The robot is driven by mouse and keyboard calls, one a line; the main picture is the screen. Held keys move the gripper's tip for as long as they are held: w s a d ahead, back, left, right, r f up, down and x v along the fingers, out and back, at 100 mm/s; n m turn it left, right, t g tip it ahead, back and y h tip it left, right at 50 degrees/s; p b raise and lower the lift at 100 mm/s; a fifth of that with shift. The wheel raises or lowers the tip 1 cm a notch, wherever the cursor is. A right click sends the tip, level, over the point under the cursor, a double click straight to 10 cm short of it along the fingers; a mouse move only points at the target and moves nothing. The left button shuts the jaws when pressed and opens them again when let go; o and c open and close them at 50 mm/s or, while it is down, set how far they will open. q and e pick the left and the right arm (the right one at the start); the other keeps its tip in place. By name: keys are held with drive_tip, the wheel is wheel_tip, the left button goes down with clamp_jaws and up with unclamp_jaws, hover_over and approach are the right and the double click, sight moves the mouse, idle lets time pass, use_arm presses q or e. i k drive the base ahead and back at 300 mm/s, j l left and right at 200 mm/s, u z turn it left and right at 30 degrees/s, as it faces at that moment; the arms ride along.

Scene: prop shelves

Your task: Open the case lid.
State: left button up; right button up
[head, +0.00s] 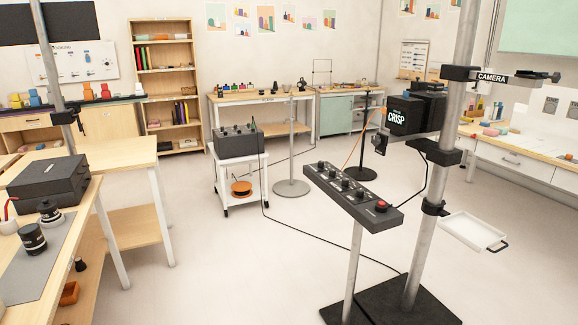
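A dark grey case (48,182) sits on the wooden table at the left edge of the head view. Its lid looks shut, with a flat top. A small light mark or latch shows on its near side, too small to tell. Neither of my grippers shows in this view.
A grey mat (38,262) with dark round containers (33,238) lies in front of the case. A control panel (352,195) on a post and a tall pole (430,190) with a camera bracket stand right of centre. A cart (240,172) stands mid-room.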

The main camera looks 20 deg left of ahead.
sight(55, 175)
drive_tip(key=i+j+u, duration=0.25)
drive_tip(key=i+u, duration=0.2)
drive_tip(key=i+j+u, duration=0.1)
drive_tip(key=i+u, duration=0.35)
drive_tip(key=i+l+u, duration=0.15)
drive_tip(key=i+u, duration=0.3)
drive_tip(key=i, duration=0.2)
